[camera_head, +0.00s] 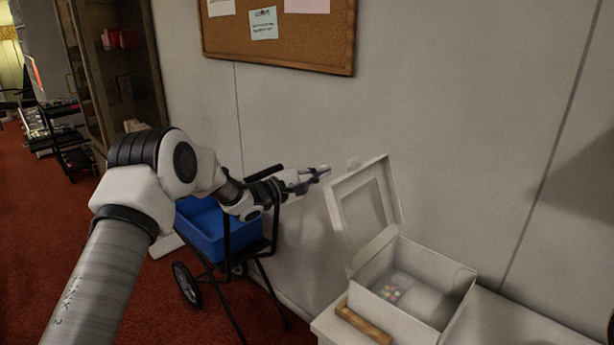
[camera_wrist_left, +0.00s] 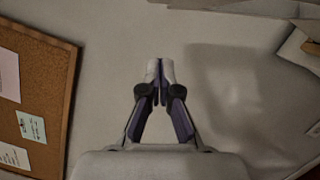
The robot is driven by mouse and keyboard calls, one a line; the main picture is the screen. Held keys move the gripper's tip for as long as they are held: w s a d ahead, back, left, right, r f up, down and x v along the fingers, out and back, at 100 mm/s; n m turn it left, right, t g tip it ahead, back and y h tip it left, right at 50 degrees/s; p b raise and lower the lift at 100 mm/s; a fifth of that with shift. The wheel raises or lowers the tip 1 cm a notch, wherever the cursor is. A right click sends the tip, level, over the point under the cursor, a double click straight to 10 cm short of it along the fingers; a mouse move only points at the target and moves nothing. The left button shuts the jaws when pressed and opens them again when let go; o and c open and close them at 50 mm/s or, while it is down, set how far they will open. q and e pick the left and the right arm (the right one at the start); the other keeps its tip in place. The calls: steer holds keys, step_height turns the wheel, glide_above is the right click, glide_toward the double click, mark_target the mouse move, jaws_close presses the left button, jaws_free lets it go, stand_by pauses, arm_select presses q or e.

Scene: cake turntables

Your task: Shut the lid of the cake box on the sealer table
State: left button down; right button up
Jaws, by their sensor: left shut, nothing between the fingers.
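The white cake box (camera_head: 432,275) stands on the white sealer table (camera_head: 500,322) at the lower right of the head view. Its lid (camera_head: 364,212) is open and stands up on the box's left side, with a window panel in it. Small coloured pieces show inside the box. My right gripper is in neither view.
A wooden bar (camera_head: 362,325) lies at the table's front left, beside the box. A blue bin (camera_head: 205,232) sits on a wheeled cart (camera_head: 262,243) below my left arm. A cork board (camera_head: 280,40) hangs on the wall behind. Red carpet (camera_head: 60,250) is open at the left.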

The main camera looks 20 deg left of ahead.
arm_select(q)
steer(key=d, duration=0.1)
steer(key=d+r+p, duration=0.1)
steer(key=d, duration=0.1)
steer(key=d+r, duration=0.1)
steer(key=d, duration=0.1)
steer(key=shift+w, duration=0.25)
steer(key=shift+d, duration=0.1)
